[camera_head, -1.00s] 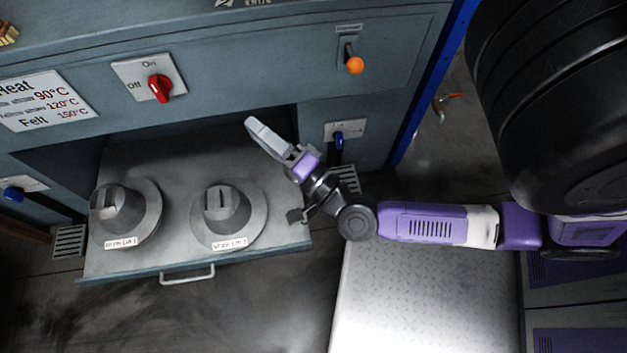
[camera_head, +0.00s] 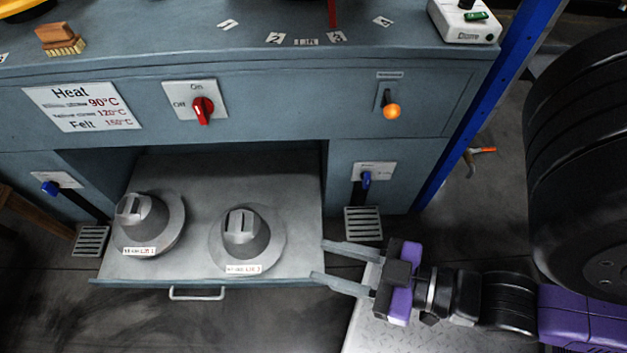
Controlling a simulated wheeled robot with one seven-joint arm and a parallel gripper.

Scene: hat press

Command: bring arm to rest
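My gripper (camera_head: 318,262) is at the lower right of the middle, its two grey fingers spread apart and pointing left. Nothing is between the fingers. The fingertips are at the right edge of the pulled-out drawer (camera_head: 285,195); I cannot tell how far above it they are. My purple and black arm reaches in from the right edge of the picture. Two grey hat blocks with labels, a left one (camera_head: 150,222) and a right one (camera_head: 246,240), sit upright on the drawer, apart from the gripper.
The cabinet (camera_head: 270,110) has a red knob (camera_head: 203,110), an orange-tipped lever (camera_head: 391,110) and blue-handled levers (camera_head: 366,180) (camera_head: 50,188). A brush (camera_head: 62,40) and a white box with a green switch (camera_head: 466,22) are on top. A chequered metal plate (camera_head: 400,338) lies below the gripper.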

